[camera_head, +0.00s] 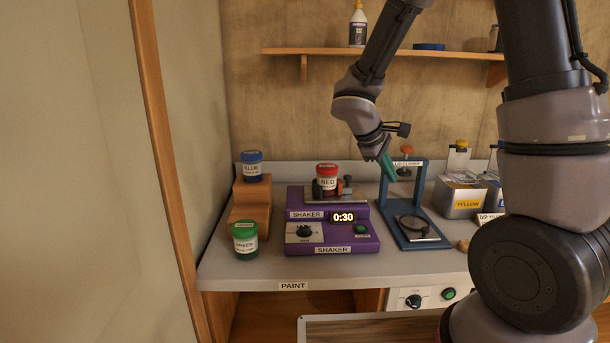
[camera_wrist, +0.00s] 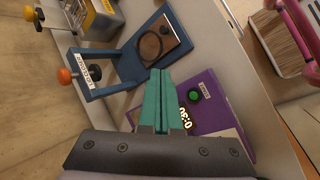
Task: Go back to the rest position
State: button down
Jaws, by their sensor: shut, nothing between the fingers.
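My gripper (camera_head: 389,166) hangs above the bench, between the purple shaker and the blue stand, and touches neither as far as I can see. Its green fingers are shut together and empty; they also show in the wrist view (camera_wrist: 160,85). The purple shaker (camera_head: 365,245) holds a red-lidded jar labelled RED (camera_head: 327,183), and its display (camera_head: 343,217) reads 0:30. The blue stand (camera_head: 424,186) is to its right, with an orange knob at the top; it also shows in the wrist view (camera_wrist: 118,66).
A blue-lidded jar (camera_head: 252,168) stands on a wooden step block (camera_head: 262,208), with a green-lidded jar (camera_head: 245,240) in front. A metal container labelled YELLOW (camera_head: 463,205) stands at the right. A shelf (camera_head: 400,53) runs along the back wall. A wooden post (camera_head: 170,150) bounds the left.

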jog(key=s+r+m+t+y, duration=0.4)
jog(key=s+r+m+y, duration=0.4)
jog(key=s+r+m, duration=0.5)
jog(key=s+r, duration=0.4)
jog(key=r, duration=0.2)
jog(key=shift+d+r+m, duration=0.3)
jog(key=shift+d, duration=0.05)
dwell(1.2)
